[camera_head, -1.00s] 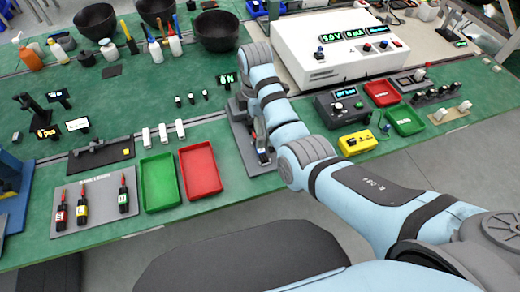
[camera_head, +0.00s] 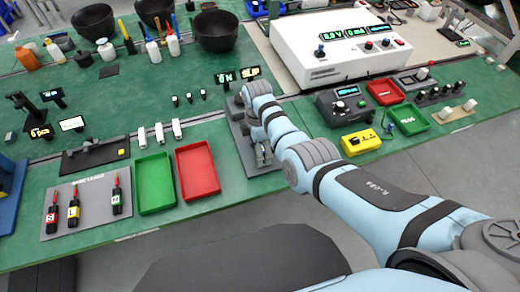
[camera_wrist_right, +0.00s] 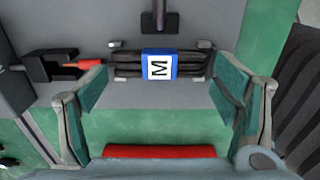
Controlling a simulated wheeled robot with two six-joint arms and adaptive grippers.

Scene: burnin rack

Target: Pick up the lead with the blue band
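The lead with the blue band (camera_wrist_right: 160,66) lies on a grey plate (camera_wrist_right: 155,124) in the right wrist view; the band carries a white label with "M". My right gripper (camera_wrist_right: 160,85) is open, one finger on each side of the band with gaps between. I cannot tell whether the fingertips reach down to the lead. In the head view my right gripper (camera_head: 263,155) is low over the grey fixture (camera_head: 243,150) and hides the band. Several leads with red, yellow and green bands (camera_head: 73,212) lie on a grey board (camera_head: 95,220). My left gripper is not in view.
A red tray (camera_head: 198,170) and a green tray (camera_head: 154,184) lie left of the fixture. A yellow box (camera_head: 360,141) and a dark meter (camera_head: 343,105) stand to its right. A white instrument (camera_head: 335,48) is behind. In the wrist view a dark red-ended piece (camera_wrist_right: 83,66) is at left.

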